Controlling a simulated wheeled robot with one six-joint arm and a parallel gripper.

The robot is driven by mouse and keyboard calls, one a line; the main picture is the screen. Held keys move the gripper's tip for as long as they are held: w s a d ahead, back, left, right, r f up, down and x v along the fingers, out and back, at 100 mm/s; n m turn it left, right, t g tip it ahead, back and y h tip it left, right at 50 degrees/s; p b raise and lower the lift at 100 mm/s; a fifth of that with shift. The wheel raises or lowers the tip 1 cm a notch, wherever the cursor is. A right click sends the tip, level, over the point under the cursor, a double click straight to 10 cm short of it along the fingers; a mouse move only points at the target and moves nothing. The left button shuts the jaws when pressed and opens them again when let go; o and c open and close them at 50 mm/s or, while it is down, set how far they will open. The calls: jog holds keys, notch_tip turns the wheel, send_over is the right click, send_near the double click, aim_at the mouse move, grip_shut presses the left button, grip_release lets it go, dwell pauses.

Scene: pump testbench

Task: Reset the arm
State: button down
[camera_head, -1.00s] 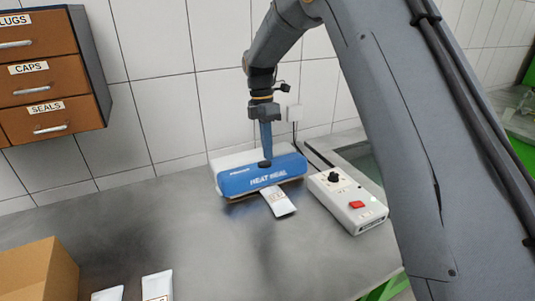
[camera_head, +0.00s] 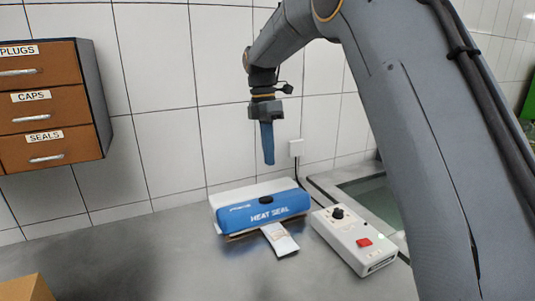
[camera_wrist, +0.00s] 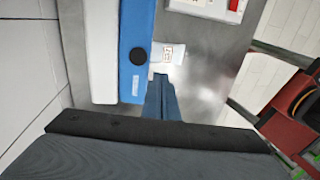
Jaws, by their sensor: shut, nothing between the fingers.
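My gripper (camera_head: 268,160) points straight down in the head view, with its blue fingers together and nothing between them. It hangs in the air above the blue and white heat sealer (camera_head: 262,211), clear of it. In the wrist view my gripper (camera_wrist: 161,80) shows as closed blue fingers beside the sealer's blue bar (camera_wrist: 137,40). A white packet (camera_head: 280,239) sticks out from under the front of the sealer and also shows in the wrist view (camera_wrist: 168,54).
A grey control box (camera_head: 354,240) with a black knob and red button stands right of the sealer. A sink (camera_head: 372,200) lies behind it. Labelled drawers (camera_head: 50,105) hang on the left wall. A cardboard box (camera_head: 28,289) is at lower left. The counter's middle is bare.

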jog(key=s+d+f+m+t, duration=0.1)
jog(key=s+d+f+m, duration=0.4)
jog(key=s+m, duration=0.2)
jog(key=s+d+f+m+t, duration=0.1)
jog(key=s+d+f+m, duration=0.4)
jog(key=s+m, duration=0.3)
jog(key=s+d+f+m+t+y, duration=0.1)
jog(key=s+d+f+m, duration=0.4)
jog(key=s, duration=0.7)
jog(key=d+m, duration=0.1)
jog(key=m, duration=0.1)
jog(key=shift+s+f+m, duration=0.3)
jog(key=shift+f, duration=0.05)
